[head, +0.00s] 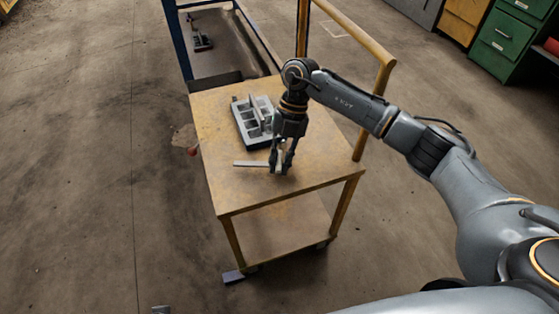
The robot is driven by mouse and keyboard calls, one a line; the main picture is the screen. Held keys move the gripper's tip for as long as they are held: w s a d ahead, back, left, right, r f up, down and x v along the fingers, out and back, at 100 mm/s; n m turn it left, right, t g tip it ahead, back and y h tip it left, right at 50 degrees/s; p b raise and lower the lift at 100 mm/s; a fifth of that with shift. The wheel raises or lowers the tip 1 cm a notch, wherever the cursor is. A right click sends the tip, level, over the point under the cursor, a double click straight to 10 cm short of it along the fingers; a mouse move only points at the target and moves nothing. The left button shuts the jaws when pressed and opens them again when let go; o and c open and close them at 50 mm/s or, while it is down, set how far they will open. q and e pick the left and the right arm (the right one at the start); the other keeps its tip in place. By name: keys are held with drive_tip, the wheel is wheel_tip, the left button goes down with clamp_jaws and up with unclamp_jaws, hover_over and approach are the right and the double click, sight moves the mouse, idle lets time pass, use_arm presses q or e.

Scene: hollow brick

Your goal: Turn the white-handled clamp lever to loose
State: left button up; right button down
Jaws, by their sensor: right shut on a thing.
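My right gripper (281,170) points down over the front part of the yellow cart top. It is shut on a small pale piece between its fingers, which looks like the handle of the white-handled clamp lever (281,158). The fingers hide most of the lever, so its angle cannot be told. A flat pale bar (249,163) extends left from beside the fingertips; whether it joins the lever is unclear. Just behind is a grey hollow-brick mould (246,132) with open cells, partly hidden by the gripper. My left gripper is not in view.
The yellow cart (225,190) has a raised rail (350,36) at its right and back. A small red knob (192,151) shows at its left edge. A blue-framed stand (178,40) is behind. Green drawers (505,35) stand far right. The left floor is mostly clear.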

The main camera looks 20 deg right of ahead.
drive_tip(key=n+g+h, duration=0.1)
drive_tip(key=n, duration=0.2)
drive_tip(key=shift+w+r+n+b, duration=0.1)
drive_tip(key=shift+w+n+b, duration=0.05)
drive_tip(key=shift+n+b, duration=0.2)
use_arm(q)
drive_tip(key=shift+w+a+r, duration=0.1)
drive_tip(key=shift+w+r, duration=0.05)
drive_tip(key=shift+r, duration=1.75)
use_arm(e)
drive_tip(key=shift+n+h, duration=0.3)
drive_tip(key=shift+n, duration=0.25)
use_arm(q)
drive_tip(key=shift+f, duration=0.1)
use_arm(e)
drive_tip(key=c, duration=1.3)
unclamp_jaws()
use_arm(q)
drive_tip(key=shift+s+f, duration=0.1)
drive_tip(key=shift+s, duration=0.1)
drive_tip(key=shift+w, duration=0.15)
use_arm(e)
drive_tip(key=v, duration=1.2)
